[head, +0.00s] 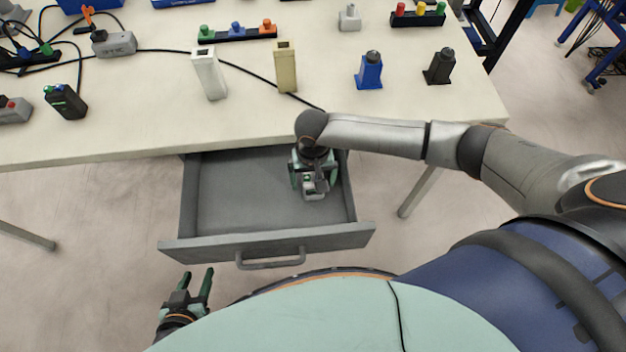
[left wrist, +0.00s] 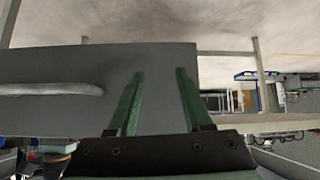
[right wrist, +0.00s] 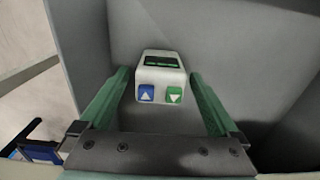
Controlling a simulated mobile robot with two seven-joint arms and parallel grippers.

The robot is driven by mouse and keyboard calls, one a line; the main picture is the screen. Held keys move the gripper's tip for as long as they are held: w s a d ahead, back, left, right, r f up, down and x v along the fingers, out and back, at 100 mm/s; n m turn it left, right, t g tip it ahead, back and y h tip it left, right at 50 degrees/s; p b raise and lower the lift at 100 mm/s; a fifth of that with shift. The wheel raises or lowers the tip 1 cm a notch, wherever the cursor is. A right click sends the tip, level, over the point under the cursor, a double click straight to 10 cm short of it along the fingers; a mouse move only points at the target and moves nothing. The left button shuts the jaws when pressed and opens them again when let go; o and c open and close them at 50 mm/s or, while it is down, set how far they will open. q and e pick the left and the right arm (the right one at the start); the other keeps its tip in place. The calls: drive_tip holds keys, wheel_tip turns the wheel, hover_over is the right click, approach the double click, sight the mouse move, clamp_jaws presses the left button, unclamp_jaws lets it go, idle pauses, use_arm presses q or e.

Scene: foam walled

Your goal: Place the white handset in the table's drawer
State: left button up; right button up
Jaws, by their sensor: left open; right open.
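The white handset (right wrist: 160,66), with a dark display, a blue up-arrow button and a green down-arrow button, is inside the table's drawer (head: 235,195). In the right wrist view it lies between the spread fingers of my right gripper (right wrist: 160,74), with gaps on both sides. In the head view my right gripper (head: 315,178) reaches down into the right end of the open grey drawer and partly hides the handset. My left gripper (head: 198,275) is open and empty, in front of the drawer's left part. The drawer front also shows in the left wrist view (left wrist: 50,115).
The table (head: 150,120) carries an upright white holder (head: 209,75), a tan one (head: 286,68), a blue one (head: 369,72) and a black one (head: 440,67). Cables and control boxes lie at left. The drawer's left and middle floor is clear.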

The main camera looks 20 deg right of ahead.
wheel_tip(320, 180, up, 11)
drive_tip(key=p, duration=0.1)
drive_tip(key=shift+p, duration=0.35)
